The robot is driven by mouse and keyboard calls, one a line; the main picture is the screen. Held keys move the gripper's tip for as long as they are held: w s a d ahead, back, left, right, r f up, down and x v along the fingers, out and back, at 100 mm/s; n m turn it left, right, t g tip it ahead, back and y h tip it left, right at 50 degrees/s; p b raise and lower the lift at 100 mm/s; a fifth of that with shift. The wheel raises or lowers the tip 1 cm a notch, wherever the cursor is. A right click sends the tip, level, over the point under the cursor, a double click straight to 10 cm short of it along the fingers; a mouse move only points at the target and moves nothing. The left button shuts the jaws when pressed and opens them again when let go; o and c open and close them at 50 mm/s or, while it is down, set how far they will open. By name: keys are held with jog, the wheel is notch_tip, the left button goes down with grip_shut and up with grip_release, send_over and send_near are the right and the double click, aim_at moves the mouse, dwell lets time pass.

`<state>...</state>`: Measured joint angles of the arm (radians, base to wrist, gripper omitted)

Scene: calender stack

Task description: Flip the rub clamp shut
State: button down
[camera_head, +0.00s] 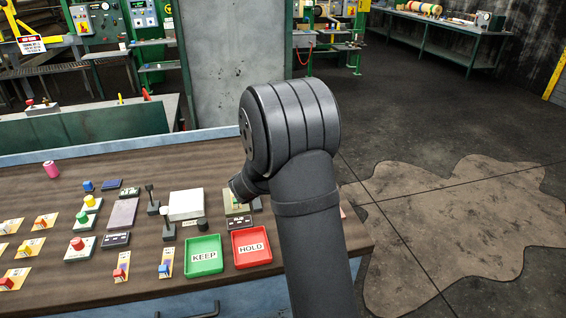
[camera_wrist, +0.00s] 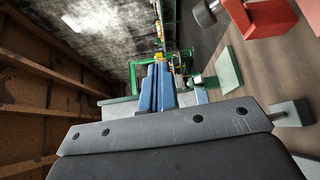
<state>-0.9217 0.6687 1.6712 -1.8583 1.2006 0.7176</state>
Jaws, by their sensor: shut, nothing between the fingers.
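My gripper (camera_wrist: 163,90) shows in the wrist view with its two blue fingers shut together and nothing between them. In the head view my dark arm hides part of the bench, and the fingers cannot be made out. Beside the arm lies a pale green plate (camera_head: 230,209) with a small dark label plate (camera_head: 238,223) in front of it. No readable label tells which fixture is the rub clamp. The wrist view shows a red block (camera_wrist: 270,32) with a grey knob and a green plate (camera_wrist: 230,72), both apart from the fingers.
A green KEEP tray (camera_head: 204,270) and a red HOLD tray (camera_head: 268,257) lie at the bench's front. A white block (camera_head: 186,203) and a black upright lever (camera_head: 150,196) stand left of the arm. Several coloured switches fill the left of the wooden bench (camera_head: 130,292).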

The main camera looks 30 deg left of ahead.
jog(key=shift+w+d+r, duration=0.2)
jog(key=shift+d+r, duration=0.3)
jog(key=shift+d, duration=0.35)
jog(key=a+f, duration=0.2)
jog(key=a, duration=0.1)
jog(key=s+a+f, duration=0.1)
jog(key=a, duration=0.2)
jog(key=a+f, duration=0.2)
jog(key=a, duration=0.1)
jog(key=shift+s+a+f, duration=0.15)
jog(key=shift+s+f, duration=0.2)
jog(key=shift+s, duration=0.05)
jog(key=a+f, duration=0.1)
jog(key=a, duration=0.1)
jog(key=a+f+n+g, duration=0.1)
jog(key=a+f, duration=0.1)
jog(key=a+f+n, duration=0.1)
jog(key=a+f, duration=0.1)
jog(key=shift+s+a+g, duration=0.25)
jog(key=shift+s+g, duration=0.05)
jog(key=shift+s, duration=0.1)
jog(key=shift+a+v, duration=0.2)
jog(key=shift+v, duration=1.65)
jog(key=shift+f, duration=0.1)
